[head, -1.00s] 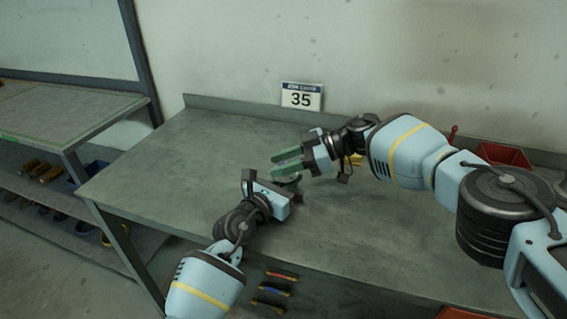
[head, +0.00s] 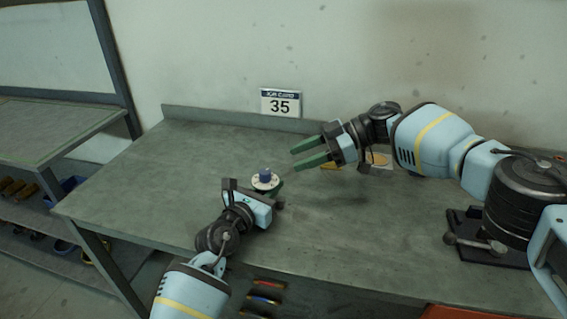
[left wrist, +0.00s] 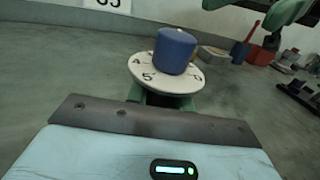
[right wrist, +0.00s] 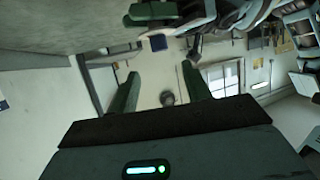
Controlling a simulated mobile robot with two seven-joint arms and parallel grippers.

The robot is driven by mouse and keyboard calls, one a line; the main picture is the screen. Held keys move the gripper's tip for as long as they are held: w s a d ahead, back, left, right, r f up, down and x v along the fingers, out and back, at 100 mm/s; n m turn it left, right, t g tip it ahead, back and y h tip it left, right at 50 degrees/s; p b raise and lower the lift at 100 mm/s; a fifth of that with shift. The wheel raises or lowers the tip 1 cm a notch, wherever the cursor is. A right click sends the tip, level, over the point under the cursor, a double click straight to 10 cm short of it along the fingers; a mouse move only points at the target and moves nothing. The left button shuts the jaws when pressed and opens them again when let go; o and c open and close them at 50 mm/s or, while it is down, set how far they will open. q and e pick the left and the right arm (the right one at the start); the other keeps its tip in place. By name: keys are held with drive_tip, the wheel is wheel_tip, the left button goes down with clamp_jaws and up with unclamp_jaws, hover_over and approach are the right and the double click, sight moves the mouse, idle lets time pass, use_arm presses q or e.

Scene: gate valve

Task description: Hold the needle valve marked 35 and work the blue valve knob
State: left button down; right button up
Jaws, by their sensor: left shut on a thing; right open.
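The needle valve has a blue knob (head: 265,174) over a white dial (head: 266,182). It stands upright on the table, in front of the wall sign marked 35 (head: 280,103). My left gripper (head: 272,194) is shut on the valve's body below the dial; the fingers are mostly hidden. The left wrist view shows the blue knob (left wrist: 176,48) above the numbered white dial (left wrist: 150,86), with a bit of green under it. My right gripper (head: 312,152) is open and empty, up and to the right of the knob and apart from it. Its two green fingers show spread in the right wrist view (right wrist: 162,88).
The grey table (head: 170,185) is clear left of the valve. A yellow object (head: 332,165) lies behind my right gripper. A dark fixture with a handle (head: 490,240) is at the right. A red container (left wrist: 240,52) shows at the back in the left wrist view.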

drive_tip(key=shift+v, duration=1.2)
drive_tip(key=w+a+r+m+t+h, duration=0.1)
drive_tip(key=w+a+r+m+t, duration=0.7)
drive_tip(key=w+r+m+t, duration=0.5)
drive_tip(key=m+g+h, duration=0.5)
drive_tip(key=g+h, duration=0.3)
drive_tip(key=h, duration=0.4)
approach(265, 171)
drive_tip(key=x, duration=0.8)
drive_tip(key=shift+w+a+f, duration=0.1)
drive_tip(key=shift+w+f, duration=0.05)
drive_tip(key=shift+f, duration=0.2)
